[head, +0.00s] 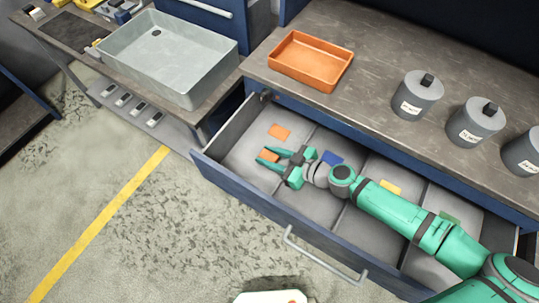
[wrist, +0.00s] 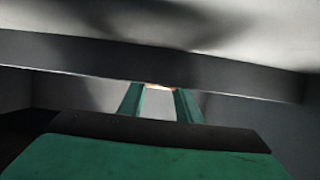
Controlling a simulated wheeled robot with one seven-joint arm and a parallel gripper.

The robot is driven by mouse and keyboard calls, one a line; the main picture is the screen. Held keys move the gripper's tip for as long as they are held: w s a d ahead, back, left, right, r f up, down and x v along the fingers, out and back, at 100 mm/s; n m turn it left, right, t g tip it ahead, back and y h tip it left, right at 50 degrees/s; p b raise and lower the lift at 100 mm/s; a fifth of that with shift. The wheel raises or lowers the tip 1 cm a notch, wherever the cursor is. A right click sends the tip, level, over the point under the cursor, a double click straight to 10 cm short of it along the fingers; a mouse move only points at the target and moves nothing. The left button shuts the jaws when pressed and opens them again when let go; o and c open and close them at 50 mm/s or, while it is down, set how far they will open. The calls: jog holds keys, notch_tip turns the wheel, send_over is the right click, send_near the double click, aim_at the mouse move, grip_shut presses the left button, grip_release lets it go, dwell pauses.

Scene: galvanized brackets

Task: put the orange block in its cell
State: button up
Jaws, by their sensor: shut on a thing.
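The orange block (head: 269,155) is between the fingertips of my gripper (head: 264,155), which is shut on it. My gripper is over the leftmost cell of the open drawer (head: 242,196), inside its walls. In the wrist view only a thin orange edge of the block (wrist: 159,87) shows between the two green fingers, and a grey wall crosses ahead of them. A flat orange patch (head: 280,131) lies at the back of that leftmost cell. Whether the block touches the cell floor I cannot tell.
Blue (head: 331,157), yellow (head: 389,187) and green (head: 449,217) patches mark the other cells. An orange tray (head: 310,84) and grey lidded canisters (head: 417,92) stand on the worktop above. A grey bin (head: 168,56) stands on the bench at left.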

jog(key=o, duration=1.2)
jog(key=shift+d+f, duration=0.1)
jog(key=shift+c, duration=0.2)
jog(key=shift+s+d+r, duration=0.15)
jog(key=shift+d+r, duration=0.1)
jog(key=v, duration=1.1)
jog(key=shift+s+d+r, duration=0.1)
jog(key=shift+d+r, duration=0.05)
